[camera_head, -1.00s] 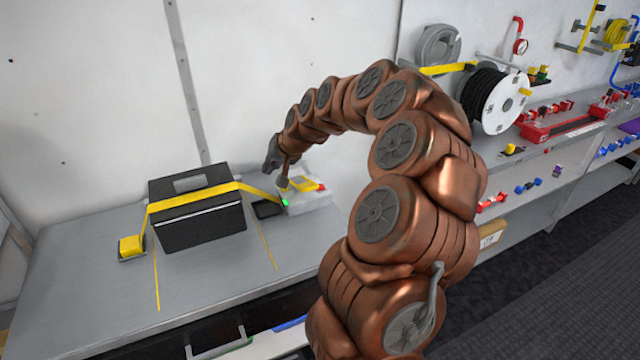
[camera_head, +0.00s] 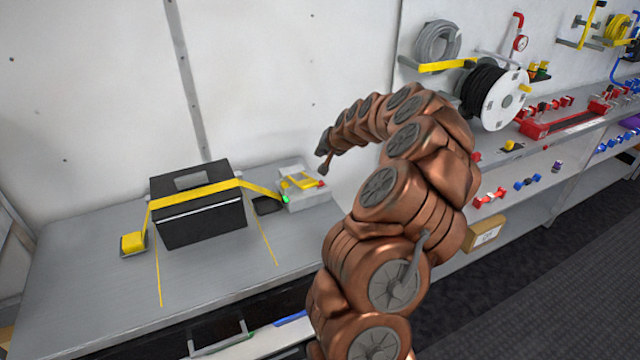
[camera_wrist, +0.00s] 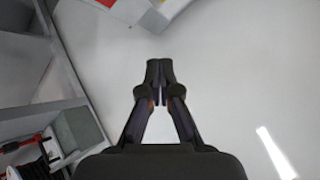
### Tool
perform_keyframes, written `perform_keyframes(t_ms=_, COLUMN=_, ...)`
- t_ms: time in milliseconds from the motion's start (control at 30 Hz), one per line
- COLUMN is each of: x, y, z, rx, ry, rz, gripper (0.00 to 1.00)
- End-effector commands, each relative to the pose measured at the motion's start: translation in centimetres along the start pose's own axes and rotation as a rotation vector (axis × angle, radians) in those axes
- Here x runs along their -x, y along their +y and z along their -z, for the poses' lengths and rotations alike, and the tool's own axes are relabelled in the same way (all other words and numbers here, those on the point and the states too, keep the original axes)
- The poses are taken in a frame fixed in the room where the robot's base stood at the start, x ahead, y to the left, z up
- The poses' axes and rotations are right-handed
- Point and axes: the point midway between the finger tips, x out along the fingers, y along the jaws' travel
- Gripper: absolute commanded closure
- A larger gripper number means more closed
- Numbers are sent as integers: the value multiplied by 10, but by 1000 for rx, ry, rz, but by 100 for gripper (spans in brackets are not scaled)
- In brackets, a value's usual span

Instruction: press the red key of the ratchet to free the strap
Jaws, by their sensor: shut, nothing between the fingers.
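The ratchet (camera_head: 303,182) is a pale grey unit with yellow parts on the bench, right of the black case. Its red key (camera_head: 321,184) shows small at its right end; whether it is pressed down I cannot tell. A red patch (camera_wrist: 107,2) is cut off at the top of the wrist view. The yellow strap (camera_head: 195,195) lies taut over the black case (camera_head: 200,222) and runs to the ratchet. My gripper (camera_head: 321,153) is above and slightly behind the ratchet, apart from it. In the wrist view its fingertips (camera_wrist: 159,70) are shut and empty.
A green light (camera_head: 285,200) glows at the ratchet's left end. A dark pad (camera_head: 267,206) and a yellow strap block (camera_head: 132,244) lie on the bench (camera_head: 100,285). The white wall (camera_head: 270,80) stands close behind. A shelf with a black hose reel (camera_head: 492,100) is at right.

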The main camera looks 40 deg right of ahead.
Motion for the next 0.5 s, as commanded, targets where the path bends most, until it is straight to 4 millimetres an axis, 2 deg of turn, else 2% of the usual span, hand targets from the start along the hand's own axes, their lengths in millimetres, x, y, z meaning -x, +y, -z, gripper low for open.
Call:
perform_keyframes(t_ms=267, x=-12, y=9, z=-9, rx=-1, ry=0, rz=0, gripper=100)
perform_keyframes(t_ms=500, x=-33, y=23, z=-25, rx=-1, ry=-5, rz=0, gripper=100)
